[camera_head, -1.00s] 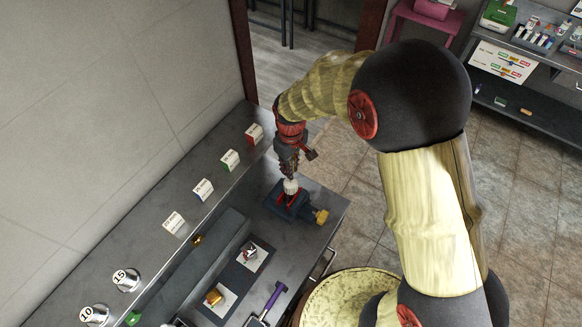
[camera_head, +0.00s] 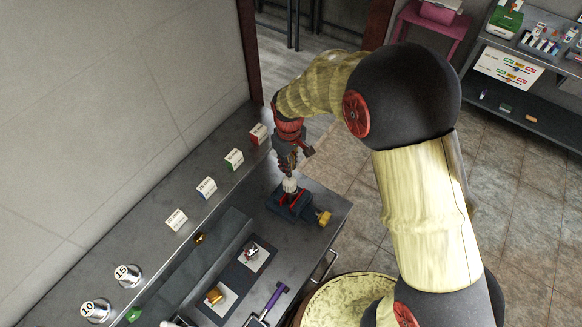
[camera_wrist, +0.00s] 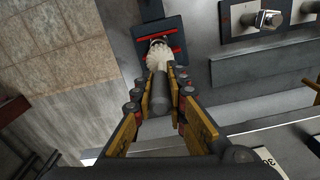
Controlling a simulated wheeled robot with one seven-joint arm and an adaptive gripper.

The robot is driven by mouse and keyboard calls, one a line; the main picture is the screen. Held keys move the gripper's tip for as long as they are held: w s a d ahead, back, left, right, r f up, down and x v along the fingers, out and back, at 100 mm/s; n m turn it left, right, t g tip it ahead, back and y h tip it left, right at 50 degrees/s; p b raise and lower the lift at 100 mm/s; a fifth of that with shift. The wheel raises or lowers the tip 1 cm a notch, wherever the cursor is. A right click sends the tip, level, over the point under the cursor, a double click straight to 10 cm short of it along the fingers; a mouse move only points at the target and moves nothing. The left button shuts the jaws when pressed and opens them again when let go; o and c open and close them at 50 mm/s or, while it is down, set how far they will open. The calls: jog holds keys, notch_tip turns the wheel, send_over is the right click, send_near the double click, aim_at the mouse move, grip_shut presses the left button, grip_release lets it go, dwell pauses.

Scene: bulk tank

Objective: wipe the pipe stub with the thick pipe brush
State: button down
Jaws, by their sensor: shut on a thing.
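My gripper (camera_wrist: 158,100) is shut on the thick pipe brush, around its dark handle (camera_wrist: 176,97). The brush's pale bristle head (camera_wrist: 158,58) points down toward a dark blue vise (camera_wrist: 142,28) with red jaw strips. In the head view, my gripper (camera_head: 288,168) is above the vise (camera_head: 292,204), and the bristle head (camera_head: 290,185) is at the vise's jaws. The pipe stub is mostly hidden by the brush, so I cannot tell whether the bristles touch it or surround it.
The vise's yellow knob (camera_head: 323,218) sticks out toward the bench's right edge. A purple-handled tool (camera_head: 276,297) lies near the front edge.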

aim_at(289, 156)
jog(key=shift+w+a+r, duration=0.1)
jog(key=shift+a+r, duration=0.05)
jog(key=shift+r, duration=0.1)
jog(key=shift+w+r+p, duration=0.1)
jog(key=shift+r+p, duration=0.4)
jog(key=shift+r, duration=0.4)
jog(key=shift+s+r+p, duration=0.25)
jog(key=shift+r+p, duration=0.2)
jog(key=shift+r, duration=0.3)
jog(key=shift+w+r+p, duration=0.2)
jog(key=shift+r+p, duration=0.25)
jog(key=shift+r, duration=0.25)
jog(key=shift+s+r+p, duration=0.1)
jog(key=shift+r+p, duration=0.65)
jog(key=shift+r, duration=0.7)
